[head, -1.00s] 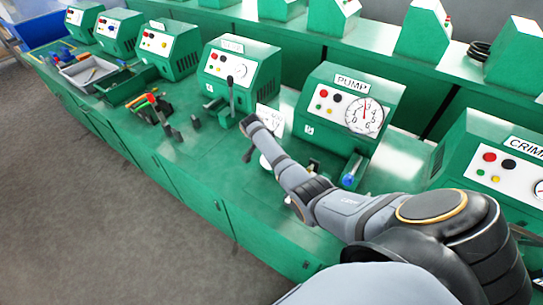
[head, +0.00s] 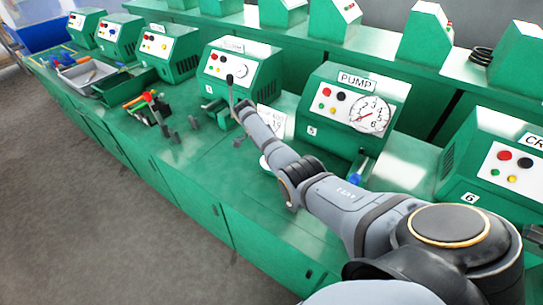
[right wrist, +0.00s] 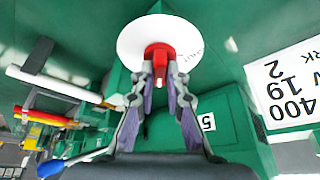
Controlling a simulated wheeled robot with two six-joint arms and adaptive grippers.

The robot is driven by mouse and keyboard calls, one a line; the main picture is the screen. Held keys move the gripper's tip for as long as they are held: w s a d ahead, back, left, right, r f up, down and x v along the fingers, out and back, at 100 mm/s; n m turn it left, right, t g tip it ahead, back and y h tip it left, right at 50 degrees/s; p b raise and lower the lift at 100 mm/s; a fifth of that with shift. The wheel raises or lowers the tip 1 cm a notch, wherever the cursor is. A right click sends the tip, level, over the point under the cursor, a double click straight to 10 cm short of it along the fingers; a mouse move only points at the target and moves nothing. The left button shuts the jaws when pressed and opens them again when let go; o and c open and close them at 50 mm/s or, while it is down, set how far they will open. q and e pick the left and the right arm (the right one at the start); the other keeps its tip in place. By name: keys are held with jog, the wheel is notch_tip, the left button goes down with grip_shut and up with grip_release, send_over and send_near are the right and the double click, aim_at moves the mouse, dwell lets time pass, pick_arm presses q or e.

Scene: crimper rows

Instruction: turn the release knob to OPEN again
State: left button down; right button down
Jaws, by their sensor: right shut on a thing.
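In the right wrist view the red release knob (right wrist: 158,52) stands in front of a round white disc (right wrist: 130,42) with part of some lettering at its right edge. My right gripper (right wrist: 160,75) is shut on the knob, one finger on each side. In the head view my right arm reaches in from the lower right; its fingers and the knob are hidden there. A bit of the white disc (head: 264,162) shows beside the arm. The PUMP box (head: 335,100) carries a round gauge (head: 370,115) with a red needle. My left gripper is not in view.
A white card reading 400 (right wrist: 292,85) stands right of the knob. A blue-tipped handle (right wrist: 50,168) is at the lower left of the wrist view. Green boxes and a grey tray (head: 86,73) line the bench. The bench front to the left is clear.

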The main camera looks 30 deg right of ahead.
dwell(0.4)
jog(key=c, duration=1.4)
grip_release()
jog(key=shift+o, duration=0.2)
jog(key=v, duration=1.2)
